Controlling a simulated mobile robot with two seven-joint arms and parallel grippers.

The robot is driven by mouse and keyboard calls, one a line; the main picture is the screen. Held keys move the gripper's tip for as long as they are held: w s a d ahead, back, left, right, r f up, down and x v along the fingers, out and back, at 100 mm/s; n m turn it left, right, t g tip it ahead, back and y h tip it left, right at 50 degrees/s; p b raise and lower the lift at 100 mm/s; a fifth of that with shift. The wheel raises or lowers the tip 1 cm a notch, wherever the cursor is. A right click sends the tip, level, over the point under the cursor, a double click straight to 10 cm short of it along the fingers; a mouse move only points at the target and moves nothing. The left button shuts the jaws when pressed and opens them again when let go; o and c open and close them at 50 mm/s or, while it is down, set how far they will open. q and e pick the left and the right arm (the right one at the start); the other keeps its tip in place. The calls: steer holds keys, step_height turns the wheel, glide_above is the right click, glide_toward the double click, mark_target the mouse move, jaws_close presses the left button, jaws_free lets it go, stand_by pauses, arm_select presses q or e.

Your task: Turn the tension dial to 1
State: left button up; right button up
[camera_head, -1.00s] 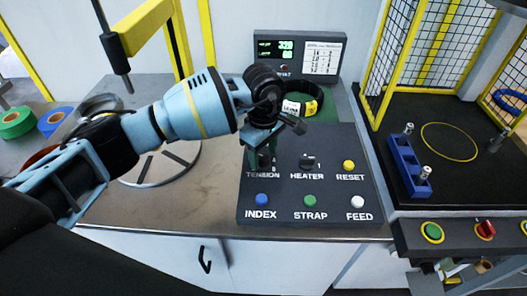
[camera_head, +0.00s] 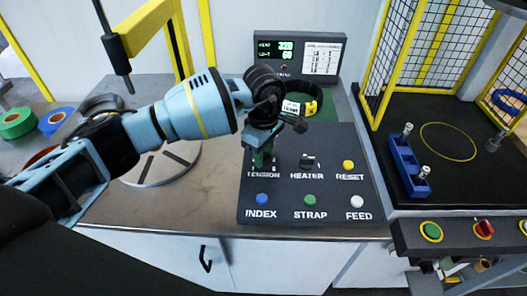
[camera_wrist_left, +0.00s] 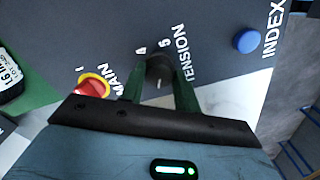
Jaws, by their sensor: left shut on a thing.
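The tension dial (camera_wrist_left: 158,70) is a small dark knob on the black control panel (camera_head: 345,195). My left gripper (camera_head: 262,160) reaches down over it from the left and hides most of it in the head view. In the left wrist view its two green fingers (camera_wrist_left: 160,85) are shut around the knob, one on each side. A short white mark shows on the knob. The TENSION label and small digits beside the knob are partly visible, but the setting cannot be read surely. My right gripper is not in view.
Close by are the heater knob (camera_head: 308,162), yellow reset button (camera_head: 348,165), blue index button (camera_head: 262,200) and red main switch (camera_wrist_left: 92,84). A lit display (camera_head: 285,50) stands behind. A blue holder (camera_head: 405,165) lies in the caged area at right.

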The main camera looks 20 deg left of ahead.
arm_select(q)
steer(key=n, duration=0.1)
steer(key=n+p, duration=0.1)
steer(key=n, duration=0.1)
steer(key=shift+r, duration=0.25)
steer(key=n+p, duration=0.1)
steer(key=n, duration=0.2)
steer(key=shift+n, duration=0.4)
steer(key=n+p, duration=0.1)
steer(key=n, duration=0.2)
steer(key=shift+p, duration=0.3)
steer(key=shift+f+n, duration=0.1)
steer(key=shift+n, duration=0.4)
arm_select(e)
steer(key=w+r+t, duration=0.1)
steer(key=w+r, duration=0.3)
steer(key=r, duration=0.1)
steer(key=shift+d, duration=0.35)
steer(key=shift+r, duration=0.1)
arm_select(q)
steer(key=shift+f, duration=0.1)
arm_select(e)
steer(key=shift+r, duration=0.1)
arm_select(q)
steer(key=o, duration=1)
steer(key=shift+c, duration=0.2)
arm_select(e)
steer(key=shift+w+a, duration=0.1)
arm_select(q)
steer(key=shift+r, duration=3.9)
